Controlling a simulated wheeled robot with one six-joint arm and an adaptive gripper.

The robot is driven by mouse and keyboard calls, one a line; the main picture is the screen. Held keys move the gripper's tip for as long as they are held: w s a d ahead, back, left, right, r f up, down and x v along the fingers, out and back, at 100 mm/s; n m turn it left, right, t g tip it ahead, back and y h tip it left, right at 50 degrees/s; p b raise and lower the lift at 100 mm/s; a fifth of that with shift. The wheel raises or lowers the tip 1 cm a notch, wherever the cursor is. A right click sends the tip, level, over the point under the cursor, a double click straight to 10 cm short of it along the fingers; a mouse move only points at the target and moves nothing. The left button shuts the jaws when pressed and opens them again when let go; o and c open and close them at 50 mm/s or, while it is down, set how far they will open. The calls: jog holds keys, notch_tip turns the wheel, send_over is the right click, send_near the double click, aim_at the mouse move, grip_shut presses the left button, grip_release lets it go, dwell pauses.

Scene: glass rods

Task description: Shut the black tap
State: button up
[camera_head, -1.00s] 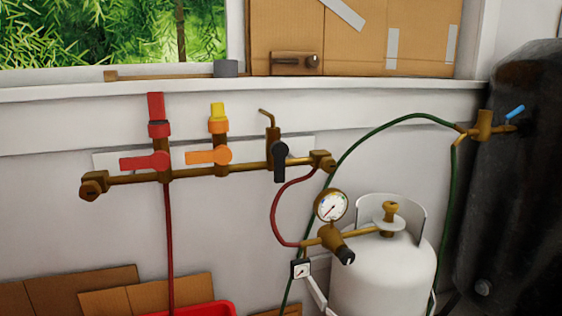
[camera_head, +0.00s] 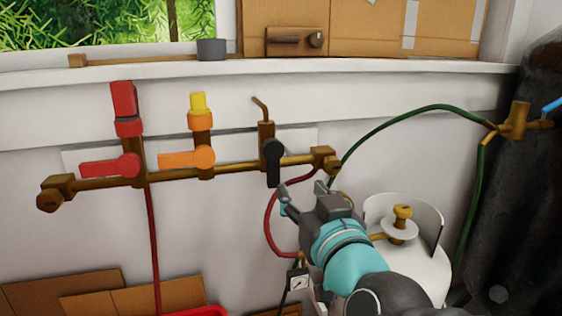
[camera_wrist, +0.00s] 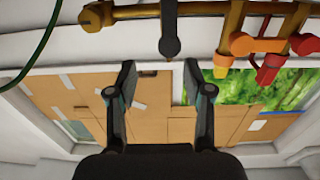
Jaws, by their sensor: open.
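The black tap (camera_head: 272,163) sits on the brass pipe (camera_head: 232,169), near its right end. Its lever points straight down, across the pipe, and a thin bent brass spout rises above it. In the wrist view the black tap (camera_wrist: 169,40) hangs upside down, ahead of and between my fingers. My gripper (camera_head: 303,196) is open and empty, just below and right of the tap in the head view. In the wrist view my gripper (camera_wrist: 160,80) has its two fingers spread apart. They do not appear to touch the lever.
A red tap (camera_head: 110,166) and an orange tap (camera_head: 188,158) sit left on the same pipe, levers pointing left. A red hose (camera_head: 268,222) hangs below the pipe's right end. A white gas cylinder (camera_head: 425,265) stands behind my arm. A green hose (camera_head: 400,112) arches to the right.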

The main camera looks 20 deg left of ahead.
aim_at(275, 165)
jog(key=shift+y, duration=0.3)
jog(key=x, duration=0.9)
jog(key=a+b+x, duration=0.1)
jog(key=x, duration=0.3)
jog(key=shift+a+f, duration=0.25)
